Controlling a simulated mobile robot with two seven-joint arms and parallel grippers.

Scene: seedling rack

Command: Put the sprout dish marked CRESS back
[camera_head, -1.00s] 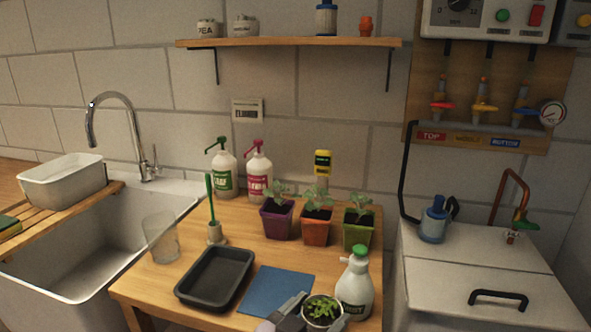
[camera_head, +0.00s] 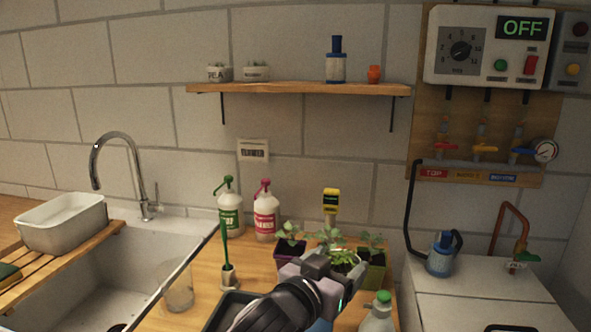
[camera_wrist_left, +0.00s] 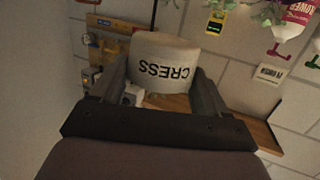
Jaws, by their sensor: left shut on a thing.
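The sprout dish marked CRESS (camera_wrist_left: 163,62) is a pale round pot, held between the two fingers of my left gripper (camera_wrist_left: 160,84) in the left wrist view. Its lettering appears upside down there. In the head view my left gripper (camera_head: 338,268) is shut on the dish, and green sprouts (camera_head: 343,256) show above its rim. The dish is in front of the seedling pots, well below the wall shelf (camera_head: 300,89). The gripper hides part of the dish. My right gripper is in neither view.
On the shelf stand a dish marked PEA (camera_head: 218,74), a second small dish (camera_head: 256,73), a blue-topped bottle (camera_head: 336,66) and an orange pot (camera_head: 374,75). The shelf is bare between second dish and bottle. Pump bottles (camera_head: 265,217) and a spray bottle (camera_head: 378,315) stand below.

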